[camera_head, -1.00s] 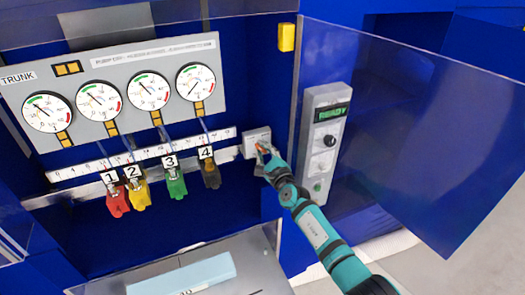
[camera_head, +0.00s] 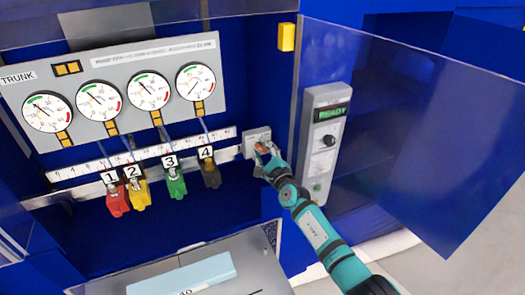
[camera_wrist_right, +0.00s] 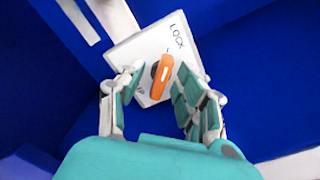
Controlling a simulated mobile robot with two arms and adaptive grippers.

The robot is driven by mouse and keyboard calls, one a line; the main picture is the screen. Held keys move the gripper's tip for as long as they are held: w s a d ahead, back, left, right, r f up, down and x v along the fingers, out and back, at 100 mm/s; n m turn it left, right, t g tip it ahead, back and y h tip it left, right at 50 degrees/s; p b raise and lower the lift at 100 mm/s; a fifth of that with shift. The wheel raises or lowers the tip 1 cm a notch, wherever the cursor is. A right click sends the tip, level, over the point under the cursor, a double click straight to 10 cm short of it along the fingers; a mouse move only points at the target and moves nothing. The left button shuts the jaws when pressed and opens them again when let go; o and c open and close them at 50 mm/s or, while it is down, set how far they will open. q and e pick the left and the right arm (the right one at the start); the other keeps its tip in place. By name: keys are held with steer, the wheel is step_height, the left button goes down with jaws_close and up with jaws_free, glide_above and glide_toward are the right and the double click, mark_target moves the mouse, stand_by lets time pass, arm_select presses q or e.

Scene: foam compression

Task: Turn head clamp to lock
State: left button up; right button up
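The head clamp is an orange lever knob (camera_wrist_right: 161,77) on a light square plate (camera_wrist_right: 190,45). The plate is marked LOCK at its upper right, with a partly hidden label at its lower edge. In the head view the plate (camera_head: 257,135) sits at the right end of the scale rail. My right gripper (camera_wrist_right: 155,90) is at the plate, its fingers on either side of the knob. The fingers are apart, the right one close to the knob; I cannot tell whether it touches. In the head view my right gripper (camera_head: 266,155) partly covers the knob. My left gripper is not in view.
A control box (camera_head: 323,140) with a green display stands right of the plate. A transparent door (camera_head: 420,125) hangs open further right. Four-gauge panel aside, numbered coloured clips (camera_head: 176,185) hang along the rail (camera_head: 90,168). A light blue block (camera_head: 185,275) lies below.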

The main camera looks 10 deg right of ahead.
steer(key=shift+s, duration=0.5)
steer(key=s+d, duration=0.2)
steer(key=s, duration=0.8)
steer(key=shift+s+d, duration=0.2)
steer(key=shift+s, duration=0.2)
steer(key=shift+f, duration=0.1)
